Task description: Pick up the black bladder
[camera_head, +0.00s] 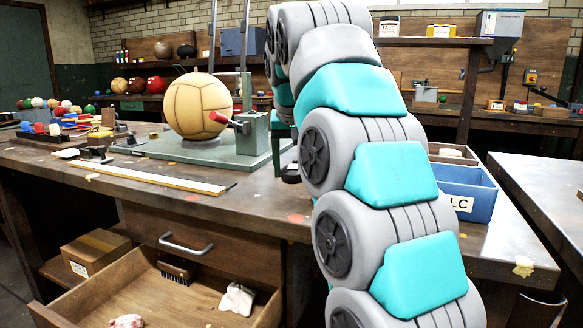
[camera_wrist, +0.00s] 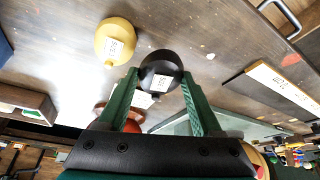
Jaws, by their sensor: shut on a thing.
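The black bladder (camera_wrist: 160,62) is a round dark ball with a white label on it, seen near the middle of the wrist view. My gripper (camera_wrist: 158,84) has its two green fingers on either side of the bladder, shut on it. I cannot tell whether the bladder touches the bench top below it. In the head view my teal and grey arm hides both the gripper and the bladder.
A yellow labelled bladder (camera_wrist: 114,40) lies close to the black one. The bench carries a tan ball (camera_head: 195,106) on a green press (camera_head: 258,138), a white ruler (camera_head: 150,178) and a blue bin (camera_head: 470,203). A drawer (camera_head: 165,295) stands open in front.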

